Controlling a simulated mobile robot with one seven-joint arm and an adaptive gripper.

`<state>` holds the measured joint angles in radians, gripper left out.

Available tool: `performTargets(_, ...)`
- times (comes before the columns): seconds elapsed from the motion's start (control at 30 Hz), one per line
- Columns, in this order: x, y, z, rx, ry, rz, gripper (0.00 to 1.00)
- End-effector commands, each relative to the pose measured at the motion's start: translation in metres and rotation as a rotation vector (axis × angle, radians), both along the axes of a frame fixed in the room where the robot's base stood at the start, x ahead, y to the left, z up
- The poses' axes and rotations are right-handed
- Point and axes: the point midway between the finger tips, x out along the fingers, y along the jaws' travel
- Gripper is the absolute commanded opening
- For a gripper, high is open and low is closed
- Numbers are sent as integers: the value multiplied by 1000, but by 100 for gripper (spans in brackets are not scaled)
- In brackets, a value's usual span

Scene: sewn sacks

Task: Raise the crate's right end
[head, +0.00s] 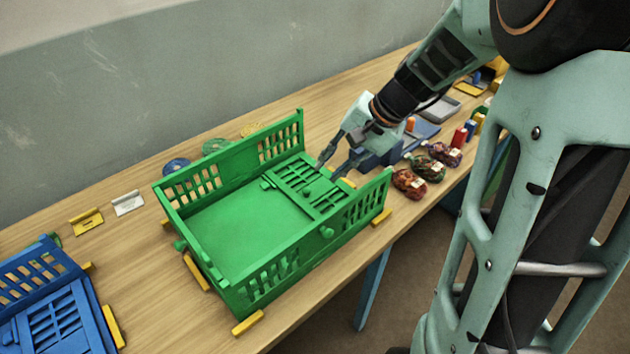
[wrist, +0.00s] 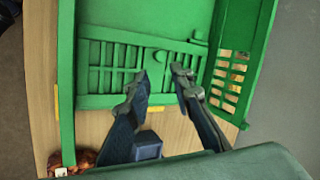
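The green crate (head: 245,213) stands on the wooden table, with its two long slotted walls upright. Its right end panel (head: 301,175), a slatted piece, lies folded down flat inside the crate; it also shows in the wrist view (wrist: 105,102). My gripper (head: 329,170) is over the right end, pointing down at this panel. In the wrist view my gripper (wrist: 160,75) has its two fingers apart, with the panel visible between and beyond them. I cannot tell whether the fingertips touch the panel.
A blue crate (head: 55,318) stands at the lower left. Yellow blocks (head: 248,323) sit around the green crate's base. Patterned sacks (head: 408,183) and thread spools (head: 460,137) lie to the right. Yellow (head: 87,221) and white (head: 128,203) pieces lie left. A wall runs behind.

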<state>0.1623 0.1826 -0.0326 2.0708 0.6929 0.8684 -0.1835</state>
Motion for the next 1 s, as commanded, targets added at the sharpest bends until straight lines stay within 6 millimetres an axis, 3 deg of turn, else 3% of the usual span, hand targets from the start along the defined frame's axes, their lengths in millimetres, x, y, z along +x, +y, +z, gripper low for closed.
performTargets(0.2, 8, 20, -39, 0, 5, 2, 21)
performTargets(0.4, 16, 34, -66, 0, 2, 1, 21)
performTargets(0.6, 20, 40, -77, 0, -1, -1, 21)
performTargets(0.87, 21, 40, -78, -1, -2, -2, 21)
performTargets(1.0, 21, 40, -78, -1, -2, -2, 8)
